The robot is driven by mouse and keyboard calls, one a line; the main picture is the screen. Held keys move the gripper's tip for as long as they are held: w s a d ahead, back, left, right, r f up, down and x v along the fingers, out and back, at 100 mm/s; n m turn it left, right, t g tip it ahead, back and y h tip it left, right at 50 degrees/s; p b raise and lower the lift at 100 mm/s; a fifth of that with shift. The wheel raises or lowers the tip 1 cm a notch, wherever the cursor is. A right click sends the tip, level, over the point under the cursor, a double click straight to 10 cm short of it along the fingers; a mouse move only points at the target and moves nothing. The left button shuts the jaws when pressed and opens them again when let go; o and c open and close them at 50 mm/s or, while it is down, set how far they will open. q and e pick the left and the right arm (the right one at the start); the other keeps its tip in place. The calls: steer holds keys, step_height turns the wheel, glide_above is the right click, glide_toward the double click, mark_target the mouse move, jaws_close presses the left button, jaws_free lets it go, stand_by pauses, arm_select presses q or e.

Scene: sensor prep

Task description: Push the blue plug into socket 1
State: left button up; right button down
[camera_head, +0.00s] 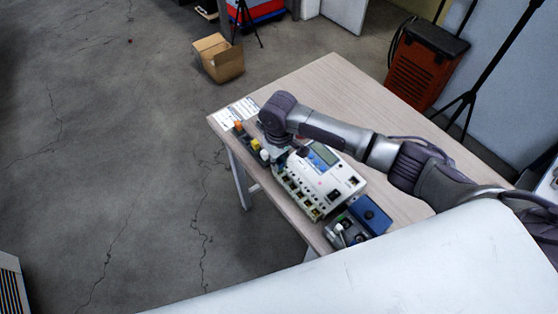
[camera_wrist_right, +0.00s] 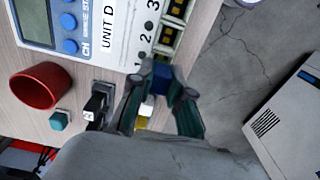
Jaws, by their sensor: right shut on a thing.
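The white device marked UNIT D (camera_head: 335,179) lies on the table, with a row of dark sockets along its edge; it also shows in the right wrist view (camera_wrist_right: 107,22). My right gripper (camera_wrist_right: 160,92) is shut on the blue plug (camera_wrist_right: 161,76), at the end of the socket row beside the number 1. The plug's front end is close to the device edge; I cannot tell whether it is inside socket 1. In the head view my right gripper (camera_head: 274,152) is over the device's far-left corner and its fingers hide the plug. My left gripper is not in view.
A red cup (camera_wrist_right: 40,86), a teal block (camera_wrist_right: 59,121) and a black connector (camera_wrist_right: 98,104) lie near the gripper. Orange (camera_head: 238,126) and yellow (camera_head: 255,144) parts line the table's left edge. A blue box (camera_head: 370,214) stands at the near end. The far tabletop (camera_head: 325,83) is clear.

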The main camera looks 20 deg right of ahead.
steer(key=shift+f+p, duration=0.8)
steer(key=shift+p, duration=0.15)
stand_by(2.0)
steer(key=c, duration=0.9)
jaws_free()
steer(key=shift+o, duration=0.2)
steer(key=shift+r, duration=0.1)
step_height(320, 180, up, 7)
steer(key=p, duration=0.8)
